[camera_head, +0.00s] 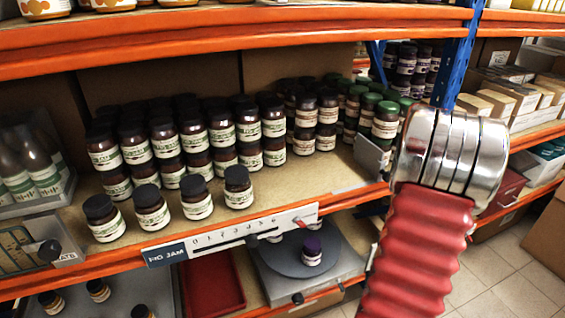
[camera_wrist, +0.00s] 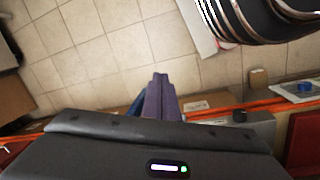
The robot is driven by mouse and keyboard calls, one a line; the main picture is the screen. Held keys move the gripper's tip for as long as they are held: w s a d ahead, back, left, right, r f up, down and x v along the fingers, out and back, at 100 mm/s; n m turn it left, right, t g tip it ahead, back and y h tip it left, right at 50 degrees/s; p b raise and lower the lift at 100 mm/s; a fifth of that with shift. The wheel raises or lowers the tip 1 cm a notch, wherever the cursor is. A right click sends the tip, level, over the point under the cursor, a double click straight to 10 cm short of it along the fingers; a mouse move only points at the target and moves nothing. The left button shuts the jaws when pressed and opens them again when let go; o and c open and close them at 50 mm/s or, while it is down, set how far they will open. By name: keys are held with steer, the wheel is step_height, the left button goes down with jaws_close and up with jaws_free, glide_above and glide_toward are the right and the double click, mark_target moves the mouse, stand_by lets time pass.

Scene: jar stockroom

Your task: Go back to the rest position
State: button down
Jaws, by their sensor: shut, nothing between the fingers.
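My gripper (camera_wrist: 160,90) shows in the wrist view, its narrow purple-grey fingers together and nothing between them. It hangs over the tiled floor, with an orange shelf edge behind the fingers. In the head view my red ribbed arm with its silver ringed joint fills the right side, in front of the shelf. The gripper itself does not show in the head view.
Dark-lidded jars (camera_head: 150,208) stand in rows on the shelf, behind an orange edge with a numbered slider strip (camera_head: 240,236). A blue post (camera_head: 457,62) rises beside my arm. Tiled floor (camera_head: 505,285) is open at right.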

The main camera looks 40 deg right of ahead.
steer(key=w+a+r+n+t, duration=0.1)
steer(key=w+a+r, duration=0.4)
steer(key=a+r, duration=0.3)
steer(key=w+a+r, duration=0.5)
steer(key=a+r, duration=0.2)
steer(key=r, duration=0.2)
steer(key=w+a+r+n+t, duration=0.1)
steer(key=a+r+n+t, duration=0.2)
steer(key=a+r, duration=0.5)
steer(key=w+a+r+n+t+y, duration=0.1)
steer(key=a+r+n+t, duration=0.2)
steer(key=a+r, duration=0.5)
steer(key=a, duration=0.6)
steer(key=shift+w, duration=0.35)
